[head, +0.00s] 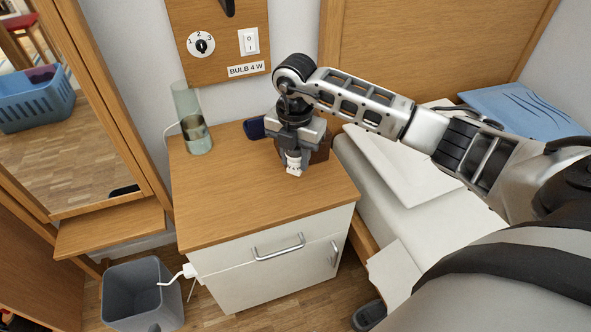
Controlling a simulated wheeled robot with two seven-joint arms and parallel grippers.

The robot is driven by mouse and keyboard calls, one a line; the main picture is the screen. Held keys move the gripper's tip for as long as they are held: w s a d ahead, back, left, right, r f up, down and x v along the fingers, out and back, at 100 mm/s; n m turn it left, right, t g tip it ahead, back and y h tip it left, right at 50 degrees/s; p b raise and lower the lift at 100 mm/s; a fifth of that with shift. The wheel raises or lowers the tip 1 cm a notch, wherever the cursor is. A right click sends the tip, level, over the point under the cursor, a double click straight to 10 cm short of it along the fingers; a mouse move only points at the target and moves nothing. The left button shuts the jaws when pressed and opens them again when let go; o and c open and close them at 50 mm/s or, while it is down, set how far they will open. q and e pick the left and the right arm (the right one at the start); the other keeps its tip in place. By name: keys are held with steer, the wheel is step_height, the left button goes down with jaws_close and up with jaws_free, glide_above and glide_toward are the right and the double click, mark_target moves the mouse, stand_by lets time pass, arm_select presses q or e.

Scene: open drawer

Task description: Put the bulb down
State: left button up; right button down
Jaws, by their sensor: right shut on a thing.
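The bulb (294,164) is a small white piece under my right gripper (293,152). The gripper points down and is shut on it, with its upper part hidden between the fingers. The bulb is over the wooden top of the bedside cabinet (250,200), right of the middle and towards the back; I cannot tell whether it touches the top. My left gripper is not in view.
A glass vessel (187,104) stands at the cabinet's back left. A dark blue object (254,128) and a brown one (321,149) are by my gripper. The cabinet's front left top is clear. A wall panel (226,44) reads "BULB 4 W". A grey bin (132,284) stands below left.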

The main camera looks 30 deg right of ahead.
steer(key=w+f, duration=0.1)
steer(key=d+f, duration=0.1)
steer(key=shift+w+d+f+b, duration=0.15)
steer(key=shift+w+f+b, duration=0.2)
steer(key=shift+w+f, duration=0.05)
step_height(320, 180, down, 3)
steer(key=shift+r+b, duration=0.2)
steer(key=shift+b, duration=0.1)
steer(key=shift+f, duration=0.15)
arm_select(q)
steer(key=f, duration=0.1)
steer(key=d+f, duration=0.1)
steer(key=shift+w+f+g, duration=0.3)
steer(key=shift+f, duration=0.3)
arm_select(e)
steer(key=shift+f, duration=0.55)
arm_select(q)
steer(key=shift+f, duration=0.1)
arm_select(e)
steer(key=c, duration=1.1)
jaws_free()
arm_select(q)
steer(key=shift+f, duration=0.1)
